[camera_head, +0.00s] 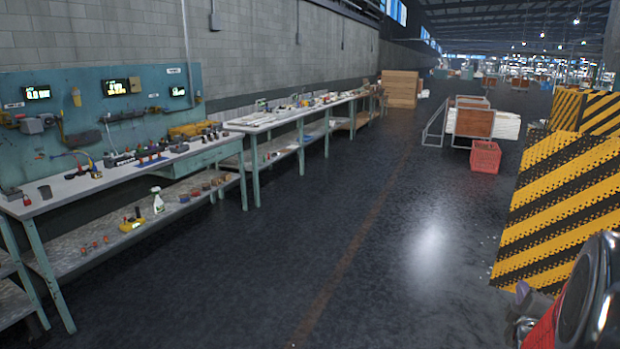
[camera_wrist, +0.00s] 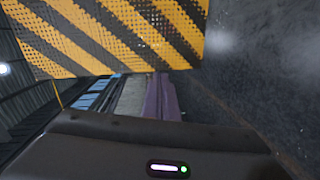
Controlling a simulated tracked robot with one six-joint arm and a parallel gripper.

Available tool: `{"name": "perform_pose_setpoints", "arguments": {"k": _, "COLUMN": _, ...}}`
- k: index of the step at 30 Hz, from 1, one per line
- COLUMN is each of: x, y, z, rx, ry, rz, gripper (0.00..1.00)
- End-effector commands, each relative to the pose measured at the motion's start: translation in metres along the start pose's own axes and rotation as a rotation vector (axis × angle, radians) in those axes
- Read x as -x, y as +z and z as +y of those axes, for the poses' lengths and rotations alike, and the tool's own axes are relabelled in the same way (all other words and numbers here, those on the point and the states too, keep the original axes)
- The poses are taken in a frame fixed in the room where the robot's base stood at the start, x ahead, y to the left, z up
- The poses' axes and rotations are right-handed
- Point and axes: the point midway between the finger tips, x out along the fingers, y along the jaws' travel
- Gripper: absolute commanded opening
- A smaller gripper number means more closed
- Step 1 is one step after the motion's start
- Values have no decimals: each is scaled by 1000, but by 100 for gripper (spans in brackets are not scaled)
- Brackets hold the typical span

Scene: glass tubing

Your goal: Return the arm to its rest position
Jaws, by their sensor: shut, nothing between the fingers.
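My gripper (camera_wrist: 162,97) shows in the wrist view as a purple finger part sticking up beyond a dark housing with a small lit strip and a green light. The fingers look shut, with nothing held between them. In the camera_head view, part of my arm (camera_head: 585,305), dark and glossy with some red, shows at the bottom right corner. It is close in front of a yellow-and-black striped barrier (camera_head: 560,215). The barrier also fills the upper left of the wrist view (camera_wrist: 120,35). Most of the arm is out of view.
A long workbench (camera_head: 60,195) with tools and a spray bottle (camera_head: 158,200) on its lower shelf stands along the left wall. A second bench (camera_head: 290,115) stands beyond. A red crate (camera_head: 486,157) and wooden boxes (camera_head: 400,88) are farther back. The middle floor is clear.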

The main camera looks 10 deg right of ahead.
Motion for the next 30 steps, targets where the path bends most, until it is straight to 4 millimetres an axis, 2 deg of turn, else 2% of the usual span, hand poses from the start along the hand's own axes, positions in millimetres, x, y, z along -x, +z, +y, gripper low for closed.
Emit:
{"name": "perform_pose_setpoints", "arguments": {"k": 3, "x": 5, "y": 12, "z": -37, "rx": -134, "ry": -135, "rz": -56, "gripper": 0}}
{"name": "perform_pose_setpoints", "arguments": {"k": 6, "x": 15, "y": 21, "z": -64, "rx": -252, "ry": -244, "rz": -120, "gripper": 0}}
{"name": "perform_pose_setpoints", "arguments": {"k": 10, "x": 33, "y": 24, "z": -88, "rx": -392, "ry": -362, "rz": -203, "gripper": 0}}
{"name": "perform_pose_setpoints", "arguments": {"k": 13, "x": 50, "y": 17, "z": -102, "rx": -488, "ry": -444, "rz": -263, "gripper": 0}}
{"name": "perform_pose_setpoints", "arguments": {"k": 20, "x": 99, "y": -13, "z": -119, "rx": -682, "ry": -609, "rz": -399, "gripper": 0}}
{"name": "perform_pose_setpoints", "arguments": {"k": 26, "x": 152, "y": -51, "z": -123, "rx": -815, "ry": -732, "rz": -516, "gripper": 0}}
{"name": "perform_pose_setpoints", "arguments": {"k": 30, "x": 195, "y": -79, "z": -121, "rx": -884, "ry": -808, "rz": -590, "gripper": 0}}
